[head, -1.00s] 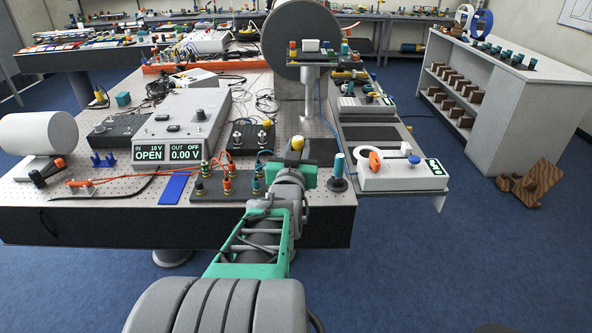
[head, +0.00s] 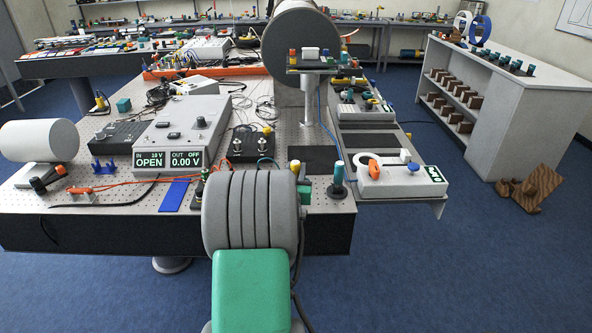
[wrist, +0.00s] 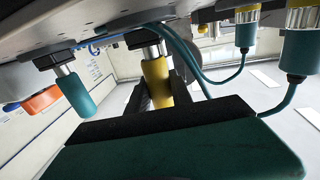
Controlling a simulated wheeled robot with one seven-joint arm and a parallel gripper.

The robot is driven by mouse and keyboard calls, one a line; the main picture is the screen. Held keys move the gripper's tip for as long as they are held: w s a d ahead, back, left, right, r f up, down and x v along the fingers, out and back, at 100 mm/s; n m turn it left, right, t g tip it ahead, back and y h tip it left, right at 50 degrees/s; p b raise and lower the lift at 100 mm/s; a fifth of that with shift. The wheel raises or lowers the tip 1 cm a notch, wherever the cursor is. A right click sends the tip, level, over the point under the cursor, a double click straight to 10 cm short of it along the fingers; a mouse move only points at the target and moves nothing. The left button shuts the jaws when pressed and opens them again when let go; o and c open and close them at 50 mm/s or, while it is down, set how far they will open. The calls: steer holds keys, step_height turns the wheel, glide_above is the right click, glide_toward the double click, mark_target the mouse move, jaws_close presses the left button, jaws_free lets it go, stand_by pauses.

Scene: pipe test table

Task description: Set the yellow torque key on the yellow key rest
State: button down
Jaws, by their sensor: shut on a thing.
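The yellow torque key (wrist: 155,75) shows in the wrist view with its metal shaft pointing to a dark base (wrist: 142,39) at the table top. This base is likely the yellow key rest, and I cannot tell whether the shaft is seated in it. My gripper (wrist: 152,96) is shut on the yellow handle. In the head view the yellow key (head: 295,166) shows just past my arm, which hides most of the gripper. A teal key (head: 338,174) stands upright on a round dark base to the right; it also shows in the wrist view (wrist: 76,95).
A white device with an orange lever (head: 400,181) is to the right. A power supply (head: 180,135) and a blue strip (head: 175,194) are to the left. Teal plugs with cables (wrist: 300,52) are close by in the wrist view. A dark block (head: 312,157) stands behind the key.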

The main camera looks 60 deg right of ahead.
steer(key=shift+f, duration=0.2)
steer(key=c, duration=1.1)
jaws_free()
steer(key=shift+r, duration=0.1)
steer(key=shift+c, duration=0.2)
